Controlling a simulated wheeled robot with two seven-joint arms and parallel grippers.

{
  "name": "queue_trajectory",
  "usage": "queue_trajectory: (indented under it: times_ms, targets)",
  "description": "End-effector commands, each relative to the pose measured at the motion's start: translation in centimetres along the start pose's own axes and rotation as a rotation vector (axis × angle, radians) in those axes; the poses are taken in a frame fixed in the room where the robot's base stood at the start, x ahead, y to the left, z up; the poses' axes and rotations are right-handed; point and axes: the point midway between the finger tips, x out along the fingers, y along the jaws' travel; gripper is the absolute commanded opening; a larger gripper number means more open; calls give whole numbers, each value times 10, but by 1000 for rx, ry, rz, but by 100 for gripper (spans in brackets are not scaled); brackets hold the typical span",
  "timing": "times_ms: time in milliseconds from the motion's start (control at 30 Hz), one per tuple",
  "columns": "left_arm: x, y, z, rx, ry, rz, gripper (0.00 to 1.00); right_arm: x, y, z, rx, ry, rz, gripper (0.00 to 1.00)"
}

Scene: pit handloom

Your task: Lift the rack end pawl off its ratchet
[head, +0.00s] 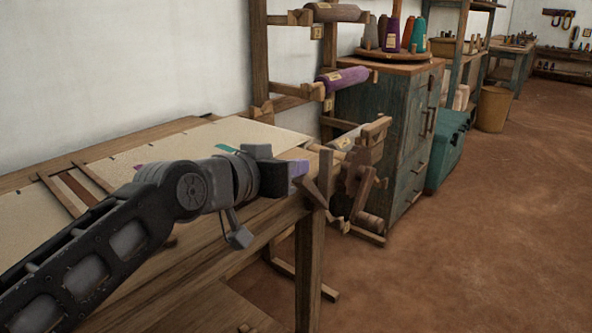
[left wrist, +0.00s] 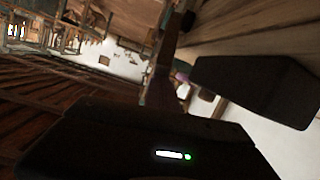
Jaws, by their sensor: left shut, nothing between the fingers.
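My left gripper (head: 299,172) is at the right end of the loom table in the head view, its jaws shut and empty. Just right of its tips stands a wooden rack end (head: 358,184) with several wooden arms and a toothed-looking part, probably the ratchet. A slanted wooden bar (head: 325,180) lies close to the fingertips and may be the pawl; I cannot tell whether they touch. The left wrist view shows dark gripper parts (left wrist: 235,100) close up and a wooden post (left wrist: 166,60) beyond them. The contact point is hidden there. My right gripper is not in view.
The loom table (head: 190,250) with pale cloth fills the left. A wooden rack with a purple roll (head: 343,79) stands behind. A green cabinet (head: 408,135), a teal chest (head: 447,150) and a bin (head: 494,108) stand to the right. The brown floor at the right is clear.

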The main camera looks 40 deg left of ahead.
Motion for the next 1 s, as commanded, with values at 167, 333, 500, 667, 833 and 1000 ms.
queue_trajectory:
  times_ms: [167,333,500,667,833,1000]
  targets:
    - [2,0,6,-1,-16,1,0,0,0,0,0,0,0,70]
    - [4,1,1,0,-18,1,0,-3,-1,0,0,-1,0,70]
    - [9,3,-21,0,-11,1,0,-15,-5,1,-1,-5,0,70]
    - [-1,4,-39,-1,0,1,0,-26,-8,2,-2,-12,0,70]
    - [-40,4,-42,0,3,0,0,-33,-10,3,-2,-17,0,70]
    - [-70,5,-42,0,1,0,0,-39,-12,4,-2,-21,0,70]
